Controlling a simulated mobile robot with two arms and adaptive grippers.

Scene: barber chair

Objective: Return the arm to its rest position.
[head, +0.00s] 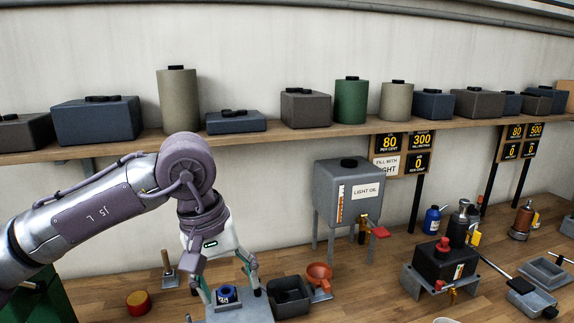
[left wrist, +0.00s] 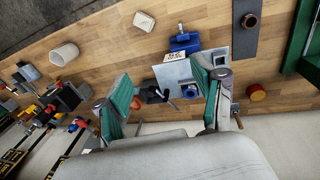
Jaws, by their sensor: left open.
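My left gripper (head: 228,284) hangs pointing down over the wooden bench at the end of my left arm, which comes in from the left. Its two green-padded fingers are spread apart. In the left wrist view the open gripper (left wrist: 163,88) has nothing between its fingers. A small blue round part (head: 227,294) sits on a grey plate (head: 245,312) below and between the fingers in the head view. The blue part also shows near one finger in the left wrist view (left wrist: 190,90). I cannot tell the exact height of the gripper over it. My right gripper is not in view.
A shelf (head: 270,133) with several canisters runs behind my arm. A grey light oil tank (head: 347,198) stands right of the gripper. A dark tray (head: 290,297) and an orange funnel (head: 319,275) are close on its right.

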